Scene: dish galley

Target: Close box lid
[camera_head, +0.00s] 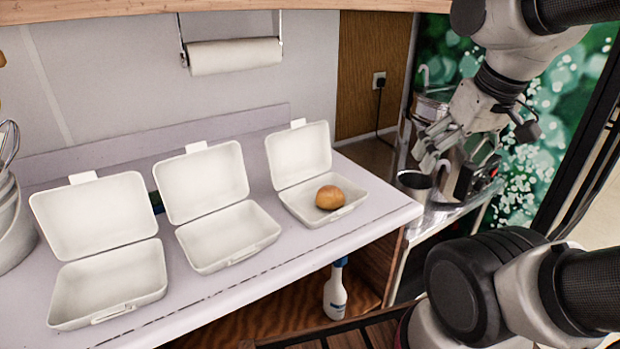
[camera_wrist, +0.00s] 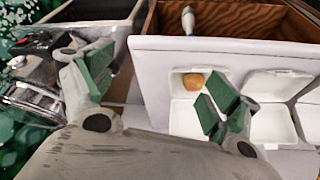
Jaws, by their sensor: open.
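Three white clamshell boxes stand open on the pale counter in the head view. The right box (camera_head: 303,175) has its lid (camera_head: 299,154) raised and leaning back, with a round brown bun (camera_head: 329,197) in its base. The middle box (camera_head: 228,237) and the left box (camera_head: 108,285) are open and empty. My gripper (camera_head: 430,150) is open and empty, in the air to the right of the right box, apart from it. In the wrist view my gripper (camera_wrist: 160,95) shows spread green-padded fingers, with the bun (camera_wrist: 193,82) beyond them; one finger hides part of the boxes.
A paper towel roll (camera_head: 235,56) hangs on the wall above the counter (camera_head: 372,222). Metal pots and a dark appliance (camera_head: 468,180) stand at the right, below my gripper. A bowl with a whisk (camera_head: 10,220) is at the far left. A spray bottle (camera_head: 336,292) stands under the counter.

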